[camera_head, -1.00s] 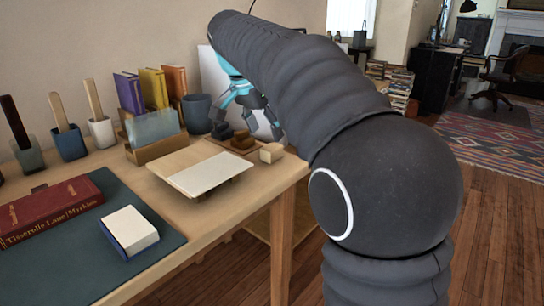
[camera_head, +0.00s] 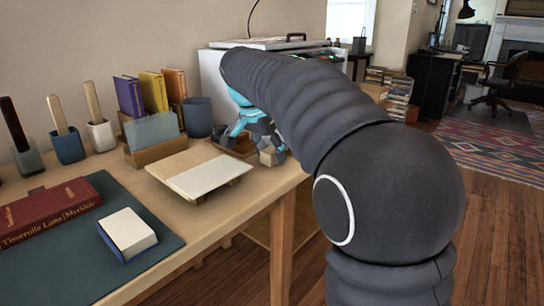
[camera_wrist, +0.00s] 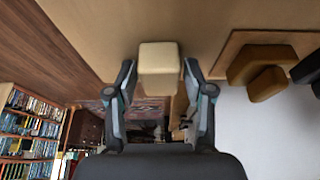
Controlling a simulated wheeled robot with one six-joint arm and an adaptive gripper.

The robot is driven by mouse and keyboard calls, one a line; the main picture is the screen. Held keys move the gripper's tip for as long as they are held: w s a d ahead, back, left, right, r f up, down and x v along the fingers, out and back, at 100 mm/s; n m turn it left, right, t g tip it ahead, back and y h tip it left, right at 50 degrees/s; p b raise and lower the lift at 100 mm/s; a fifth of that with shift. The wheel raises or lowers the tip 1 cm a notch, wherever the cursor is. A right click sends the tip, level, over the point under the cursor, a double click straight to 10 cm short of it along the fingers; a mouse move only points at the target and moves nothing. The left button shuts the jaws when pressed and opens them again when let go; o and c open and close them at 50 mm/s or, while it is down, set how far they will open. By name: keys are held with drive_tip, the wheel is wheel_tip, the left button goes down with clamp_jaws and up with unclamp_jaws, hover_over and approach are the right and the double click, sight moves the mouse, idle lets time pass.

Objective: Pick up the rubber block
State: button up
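The pale cream block (camera_wrist: 159,58), which I take to be the rubber block, sits near the corner of the wooden table (camera_head: 222,219). In the head view it (camera_head: 268,158) is partly covered by my gripper (camera_head: 261,142). In the wrist view my gripper (camera_wrist: 160,77) is open, with one finger on each side of the block's near end. A narrow gap seems to show on both sides, and I cannot tell whether either finger touches it.
A brown tray (camera_wrist: 233,45) with brown and dark blocks (camera_wrist: 258,64) lies beside the cream block. A raised pale board (camera_head: 205,178), a blue-grey cup (camera_head: 197,115), upright books (camera_head: 153,91) and a red book (camera_head: 50,208) are also on the table. The table edge is close.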

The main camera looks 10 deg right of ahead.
sight(270, 150)
drive_tip(key=c, duration=0.5)
drive_tip(key=shift+r, duration=0.1)
drive_tip(key=shift+r, duration=0.65)
wheel_tip(270, 150, up, 3)
drive_tip(key=shift+p, duration=0.6)
drive_tip(key=s+d+r, duration=0.6)
drive_tip(key=d, duration=0.3)
drive_tip(key=shift+s+d+r, duration=0.25)
drive_tip(key=shift+d+r, duration=0.05)
drive_tip(key=shift+d, duration=0.05)
